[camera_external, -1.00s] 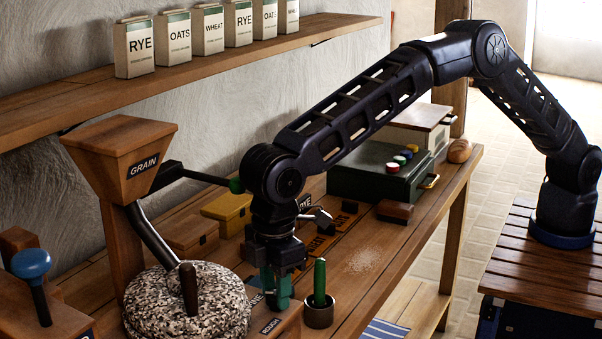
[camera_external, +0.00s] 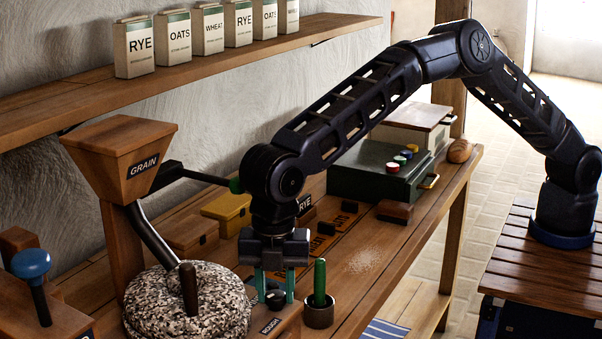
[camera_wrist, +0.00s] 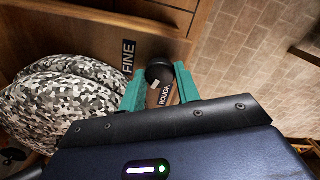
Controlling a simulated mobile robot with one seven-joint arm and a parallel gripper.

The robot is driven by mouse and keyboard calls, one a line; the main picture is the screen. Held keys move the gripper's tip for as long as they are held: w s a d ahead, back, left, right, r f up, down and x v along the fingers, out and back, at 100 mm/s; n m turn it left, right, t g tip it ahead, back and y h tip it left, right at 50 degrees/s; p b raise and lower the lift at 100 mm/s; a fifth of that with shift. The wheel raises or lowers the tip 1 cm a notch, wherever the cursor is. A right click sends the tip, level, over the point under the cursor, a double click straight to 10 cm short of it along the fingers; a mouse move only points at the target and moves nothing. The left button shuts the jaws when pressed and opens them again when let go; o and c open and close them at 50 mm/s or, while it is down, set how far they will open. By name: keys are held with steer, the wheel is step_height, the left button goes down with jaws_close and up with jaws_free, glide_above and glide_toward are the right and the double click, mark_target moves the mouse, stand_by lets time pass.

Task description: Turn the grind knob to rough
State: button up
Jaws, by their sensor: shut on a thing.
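The grind knob (camera_external: 275,299) is a small black round knob on the wooden mill block beside the speckled millstone. It also shows in the wrist view (camera_wrist: 159,71). My gripper (camera_external: 275,288) points down with its teal fingers on either side of the knob, shut on it; the fingers also flank it in the wrist view (camera_wrist: 160,84). The ROUGH label (camera_external: 270,326) is on the block's near face and lies close to the knob in the wrist view. The FINE label (camera_wrist: 128,57) is on the knob's other side. I cannot clearly read where the knob's mark points.
The millstone (camera_external: 215,307) with its upright wooden handle stands close left of my gripper. A green-handled tool in a round cup (camera_external: 318,315) stands close right. The GRAIN hopper (camera_external: 120,152) and its dark lever rod are behind left. A green box (camera_external: 365,178) sits farther back.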

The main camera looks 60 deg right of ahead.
mark_target(276, 294)
steer(key=shift+n, duration=1.1)
steer(key=o, duration=1)
steer(key=shift+r, duration=0.1)
step_height(276, 294, up, 11)
steer(key=shift+f, duration=0.15)
